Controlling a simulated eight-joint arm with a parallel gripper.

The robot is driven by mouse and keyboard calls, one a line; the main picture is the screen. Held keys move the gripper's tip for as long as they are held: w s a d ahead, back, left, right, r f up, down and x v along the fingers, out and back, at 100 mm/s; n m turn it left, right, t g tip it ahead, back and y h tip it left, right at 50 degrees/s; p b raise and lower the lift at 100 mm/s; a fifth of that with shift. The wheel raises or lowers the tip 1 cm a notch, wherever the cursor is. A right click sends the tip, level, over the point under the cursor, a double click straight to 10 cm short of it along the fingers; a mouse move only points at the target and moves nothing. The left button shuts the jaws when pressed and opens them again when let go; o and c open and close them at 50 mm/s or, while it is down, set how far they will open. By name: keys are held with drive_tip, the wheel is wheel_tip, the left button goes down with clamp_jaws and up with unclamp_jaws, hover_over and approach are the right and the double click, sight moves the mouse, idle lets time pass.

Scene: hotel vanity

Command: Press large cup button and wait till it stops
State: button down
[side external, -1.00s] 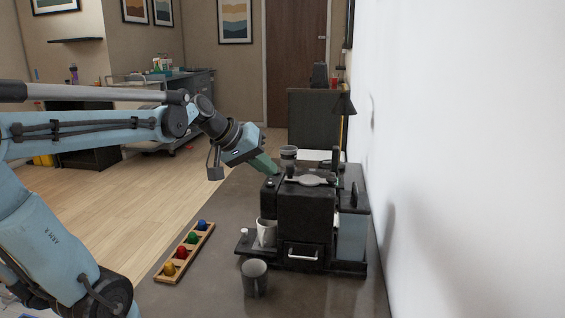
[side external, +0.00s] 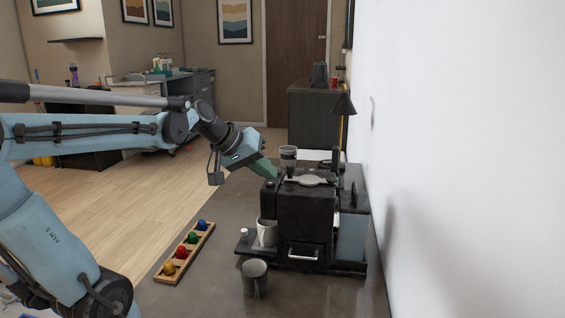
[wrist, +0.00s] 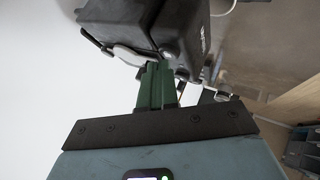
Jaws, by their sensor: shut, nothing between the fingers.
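The black coffee machine (side external: 305,215) stands on the counter, and its top part also shows in the wrist view (wrist: 175,28). My gripper (side external: 272,172) is shut and empty, with its green fingers at the machine's upper left edge. In the wrist view the shut fingers (wrist: 157,75) reach the machine's body; I cannot tell whether they touch it. The large cup button cannot be made out and may be hidden by the fingers. A white cup (side external: 266,234) stands upright on the machine's drip tray (side external: 248,247).
A dark grey mug (side external: 254,278) stands in front of the machine. A wooden holder (side external: 186,252) with several coloured capsules lies to the left. A white wall (side external: 460,170) runs close on the right. The counter between holder and mug is clear.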

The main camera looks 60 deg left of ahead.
sight(266, 184)
drive_tip(key=shift+f, duration=0.3)
drive_tip(key=shift+r, duration=0.1)
idle(0.4)
drive_tip(key=shift+r, duration=0.65)
drive_tip(key=shift+r, duration=0.1)
drive_tip(key=shift+r, duration=2.45)
drive_tip(key=s+d+f+m+g, duration=0.1)
drive_tip(key=s+d+f+m, duration=0.3)
drive_tip(key=d+f, duration=0.3)
drive_tip(key=s+d+f+m+g, duration=0.1)
drive_tip(key=s+d+f+m, duration=0.2)
drive_tip(key=d+f, duration=0.4)
drive_tip(key=shift+s+d+f+m, duration=0.2)
drive_tip(key=shift+s+f+m, duration=0.2)
drive_tip(key=shift+m, duration=0.3)
idle(1.9)
